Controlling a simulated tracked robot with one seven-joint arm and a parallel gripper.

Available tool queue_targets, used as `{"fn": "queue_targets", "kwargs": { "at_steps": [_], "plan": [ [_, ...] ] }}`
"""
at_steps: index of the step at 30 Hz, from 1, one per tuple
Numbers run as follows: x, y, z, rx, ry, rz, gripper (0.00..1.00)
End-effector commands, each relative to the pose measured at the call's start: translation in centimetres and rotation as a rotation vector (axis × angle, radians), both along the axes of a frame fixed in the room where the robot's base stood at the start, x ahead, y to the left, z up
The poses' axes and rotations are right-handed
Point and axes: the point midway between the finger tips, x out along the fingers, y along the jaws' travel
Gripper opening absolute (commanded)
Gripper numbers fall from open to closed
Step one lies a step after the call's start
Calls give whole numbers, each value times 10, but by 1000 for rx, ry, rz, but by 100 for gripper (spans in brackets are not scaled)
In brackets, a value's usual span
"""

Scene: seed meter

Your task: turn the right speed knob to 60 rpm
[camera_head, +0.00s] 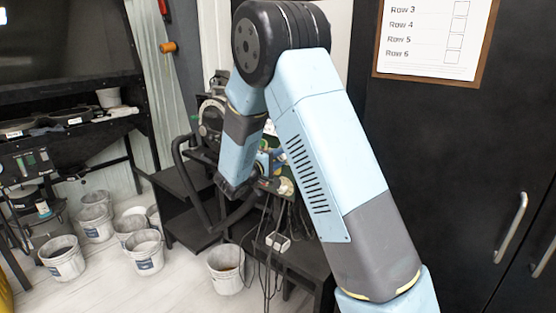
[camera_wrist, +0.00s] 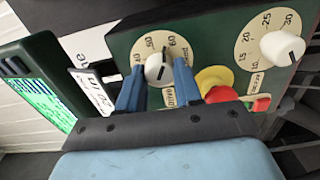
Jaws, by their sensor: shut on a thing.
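The speed knob (camera_wrist: 157,69) is a round white knob on a cream dial (camera_wrist: 153,42) with printed numbers, of which 40, 50 and 60 can be read. My gripper (camera_wrist: 159,66) has its two blue fingers on either side of this knob and is shut on it. The knob's dark pointer mark faces up in the picture, near the 50 and 60; its exact reading is too small to tell. In the head view my gripper is at the panel, and my arm hides the knob.
A second white knob (camera_wrist: 283,48) on a larger dial sits to the right. A red button on a yellow collar (camera_wrist: 215,85) is close beside my right finger. A green-lit display (camera_wrist: 42,100) is at left. Buckets (camera_head: 226,268) stand on the floor.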

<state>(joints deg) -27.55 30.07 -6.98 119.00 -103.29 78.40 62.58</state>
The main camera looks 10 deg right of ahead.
Motion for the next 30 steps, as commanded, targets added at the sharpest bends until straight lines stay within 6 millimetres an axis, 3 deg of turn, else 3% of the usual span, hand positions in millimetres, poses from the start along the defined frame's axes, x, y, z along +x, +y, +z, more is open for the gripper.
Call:
{"fn": "queue_targets", "kwargs": {
  "at_steps": [10, 26, 27, 30],
  "plan": [
    [-2, -1, -5, 88, -96, -3, 4],
    [-2, -1, -6, 103, -112, -2, 4],
    [-2, -1, -6, 103, -112, -2, 36],
    [-2, -1, -5, 101, -113, -2, 46]
  ]
}}
